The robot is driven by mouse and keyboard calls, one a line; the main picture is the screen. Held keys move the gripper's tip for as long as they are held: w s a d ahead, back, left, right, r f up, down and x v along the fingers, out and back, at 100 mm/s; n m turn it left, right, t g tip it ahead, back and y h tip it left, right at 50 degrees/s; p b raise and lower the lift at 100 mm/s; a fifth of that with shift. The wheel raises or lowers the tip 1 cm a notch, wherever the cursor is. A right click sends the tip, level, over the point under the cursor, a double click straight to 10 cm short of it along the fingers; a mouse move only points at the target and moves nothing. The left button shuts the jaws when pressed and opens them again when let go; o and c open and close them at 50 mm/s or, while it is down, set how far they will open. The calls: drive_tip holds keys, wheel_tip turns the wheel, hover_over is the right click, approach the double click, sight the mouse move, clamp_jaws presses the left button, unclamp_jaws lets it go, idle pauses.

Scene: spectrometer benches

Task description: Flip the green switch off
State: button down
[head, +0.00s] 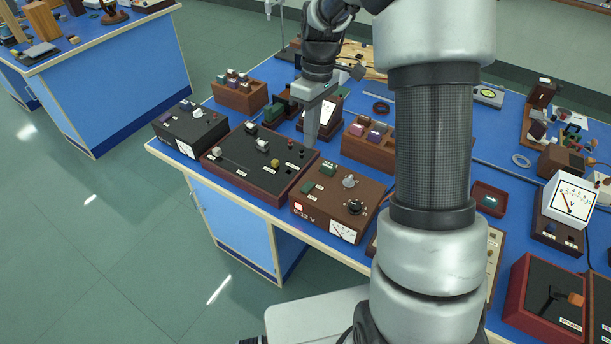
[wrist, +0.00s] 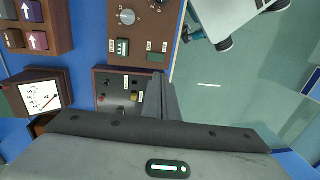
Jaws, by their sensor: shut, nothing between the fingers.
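My gripper (head: 311,138) points down with its fingers together and nothing between them. In the head view it stands over the back right part of the dark switch panel (head: 235,168); I cannot tell whether it touches anything. In the wrist view the fingers (wrist: 165,98) cover part of this panel (wrist: 112,84).
A black meter box (head: 190,130) stands left of the panel. Wooden blocks with coloured pieces (head: 238,97) and a meter (head: 325,110) stand behind it. A brown block (head: 368,140) is close right of my gripper. My arm hides the bench's middle.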

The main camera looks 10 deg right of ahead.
sight(306, 188)
drive_tip(key=f, duration=0.4)
drive_tip(key=s+a+f, duration=0.1)
drive_tip(key=f, duration=0.9)
drive_tip(key=shift+s+a, duration=0.15)
drive_tip(key=shift+s, duration=0.1)
drive_tip(key=shift+r, duration=0.1)
